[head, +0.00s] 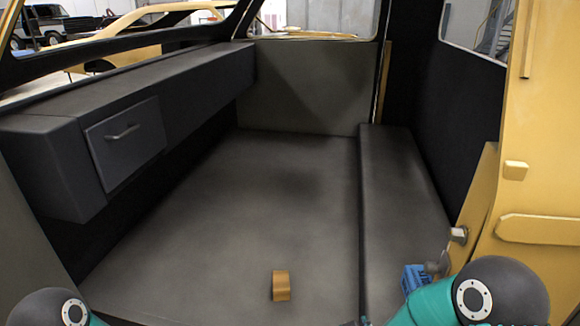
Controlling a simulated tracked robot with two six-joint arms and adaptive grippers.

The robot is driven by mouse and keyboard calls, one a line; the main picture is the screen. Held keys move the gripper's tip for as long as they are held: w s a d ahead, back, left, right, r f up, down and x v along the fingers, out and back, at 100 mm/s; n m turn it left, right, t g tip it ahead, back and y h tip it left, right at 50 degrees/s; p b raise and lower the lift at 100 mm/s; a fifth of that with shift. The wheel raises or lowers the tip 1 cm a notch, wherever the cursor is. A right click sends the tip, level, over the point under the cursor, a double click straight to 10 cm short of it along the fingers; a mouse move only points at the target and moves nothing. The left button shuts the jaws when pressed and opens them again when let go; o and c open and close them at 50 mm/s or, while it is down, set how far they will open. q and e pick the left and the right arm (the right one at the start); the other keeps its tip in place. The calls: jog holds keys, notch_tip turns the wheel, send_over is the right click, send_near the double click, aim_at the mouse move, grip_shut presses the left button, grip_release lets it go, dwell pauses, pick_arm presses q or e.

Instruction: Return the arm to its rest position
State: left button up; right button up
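Only parts of my own two arms show, at the bottom edge of the head view. My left arm's dark rounded joint is in the bottom left corner, with a little teal beside it. My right arm's dark joint and teal link are at the bottom right. Both arms run out of the picture at the bottom. Neither gripper shows, so I cannot see whether they are open or hold anything.
A vehicle shell surrounds a grey floor (270,200), mostly clear. A tan block (281,286) lies at the front. A dark dashboard (190,85) with a handled compartment door (125,143) is left. A low ledge (395,190), blue object (414,277) and yellow door frame (535,190) are right.

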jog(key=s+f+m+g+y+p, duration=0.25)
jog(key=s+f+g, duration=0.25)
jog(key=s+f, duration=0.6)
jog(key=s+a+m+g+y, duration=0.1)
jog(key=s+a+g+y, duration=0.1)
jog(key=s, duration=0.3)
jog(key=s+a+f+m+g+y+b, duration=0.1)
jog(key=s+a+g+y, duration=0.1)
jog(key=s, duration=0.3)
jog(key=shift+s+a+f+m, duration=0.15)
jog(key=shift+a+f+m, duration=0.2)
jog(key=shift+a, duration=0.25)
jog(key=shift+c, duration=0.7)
